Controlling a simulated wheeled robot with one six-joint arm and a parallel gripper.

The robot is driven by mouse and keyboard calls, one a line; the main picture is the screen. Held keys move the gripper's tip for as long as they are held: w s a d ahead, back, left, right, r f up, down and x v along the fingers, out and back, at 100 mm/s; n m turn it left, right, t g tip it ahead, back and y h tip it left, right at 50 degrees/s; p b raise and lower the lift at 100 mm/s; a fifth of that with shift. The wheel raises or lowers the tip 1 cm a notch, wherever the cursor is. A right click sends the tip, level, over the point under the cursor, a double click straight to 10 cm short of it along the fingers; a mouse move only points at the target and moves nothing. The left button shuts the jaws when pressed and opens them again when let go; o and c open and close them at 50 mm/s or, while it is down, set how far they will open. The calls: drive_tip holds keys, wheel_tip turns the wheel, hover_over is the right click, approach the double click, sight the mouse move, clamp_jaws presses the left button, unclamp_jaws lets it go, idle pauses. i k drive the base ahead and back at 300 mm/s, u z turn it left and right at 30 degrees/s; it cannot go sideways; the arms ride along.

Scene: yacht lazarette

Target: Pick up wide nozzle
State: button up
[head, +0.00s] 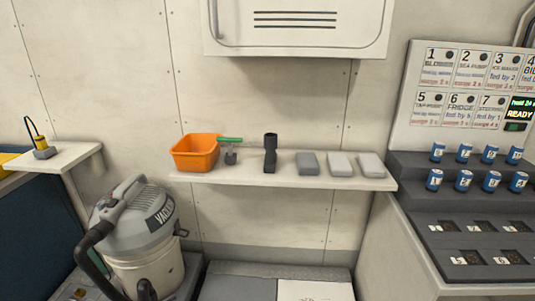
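A black nozzle-like piece (270,153) stands upright on the white wall shelf (285,181), near its middle. It looks like the wide nozzle, but the label or mouth shape is too small to confirm. To its left is a small dark grey item (231,158) with a green bar (231,140) above it. A grey vacuum (138,230) marked "VACUUM" stands at lower left with a black hose (82,250). A black hose or nozzle end (147,290) shows at its front, cut by the frame edge. My gripper is not in view.
An orange bin (194,155) sits at the shelf's left end. One darker grey block (308,163) and two light ones (341,164) lie to the right. A white cabinet (297,27) hangs above. A panel with blue knobs (463,181) stands right. A side shelf (58,157) is left.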

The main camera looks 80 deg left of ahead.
sight(270, 139)
drive_tip(key=u, duration=2.4)
drive_tip(key=k, duration=1.2)
drive_tip(key=u, duration=0.9)
drive_tip(key=i, duration=1.45)
drive_tip(key=z, duration=0.7)
drive_tip(key=i, duration=0.85)
drive_tip(key=z, duration=0.15)
